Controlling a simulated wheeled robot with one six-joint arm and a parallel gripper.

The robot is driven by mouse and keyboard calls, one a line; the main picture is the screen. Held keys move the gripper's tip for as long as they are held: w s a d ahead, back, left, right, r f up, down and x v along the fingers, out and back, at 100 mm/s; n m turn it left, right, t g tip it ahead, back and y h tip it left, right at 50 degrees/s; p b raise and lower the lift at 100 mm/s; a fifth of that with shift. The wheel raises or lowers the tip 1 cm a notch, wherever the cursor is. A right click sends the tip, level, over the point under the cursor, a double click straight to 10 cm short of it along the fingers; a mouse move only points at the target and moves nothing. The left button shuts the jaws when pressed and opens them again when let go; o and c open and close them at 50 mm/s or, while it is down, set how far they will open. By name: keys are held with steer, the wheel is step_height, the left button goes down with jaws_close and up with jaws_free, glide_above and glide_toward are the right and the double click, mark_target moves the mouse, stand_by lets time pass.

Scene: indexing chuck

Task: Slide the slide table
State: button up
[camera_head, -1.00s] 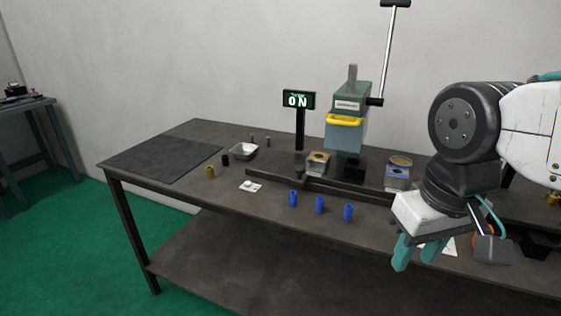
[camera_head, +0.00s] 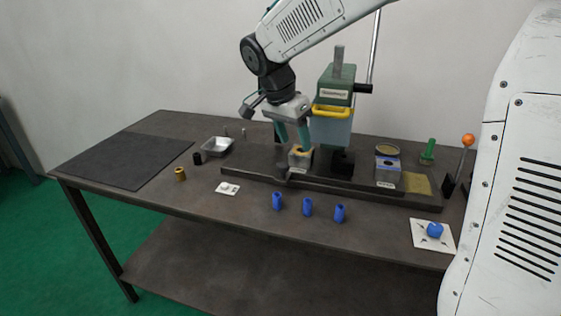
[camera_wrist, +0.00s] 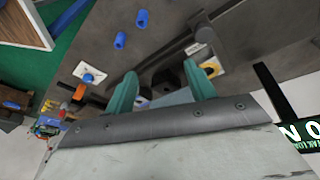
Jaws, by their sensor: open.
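The dark slide rail (camera_head: 330,188) runs along the bench below the green press (camera_head: 336,85). A grey block with a yellow ring on top (camera_head: 300,158) sits left of the press, and a second block with a blue band (camera_head: 388,170) sits to its right. I cannot tell which part is the moving table. My gripper (camera_head: 293,143) points down just above and beside the left block, its teal fingers apart and nothing seen between them. In the wrist view, the fingers (camera_wrist: 161,78) are spread, and the yellow-marked block (camera_wrist: 211,67) lies by the right finger.
A metal tray (camera_head: 217,146), a brass cylinder (camera_head: 180,174) and a dark mat (camera_head: 125,160) are at left. The yellow guard (camera_head: 332,111) is close right of my gripper. An orange-knobbed lever (camera_head: 468,140) stands at right.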

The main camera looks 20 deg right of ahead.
mark_target(283, 164)
steer(key=w+a+f+m, duration=0.3)
steer(key=w+f, duration=0.2)
steer(key=w, duration=0.3)
steer(key=shift+h, duration=0.5)
steer(key=x, duration=0.7)
steer(key=shift+d+f, duration=0.1)
steer(key=shift+f, duration=0.15)
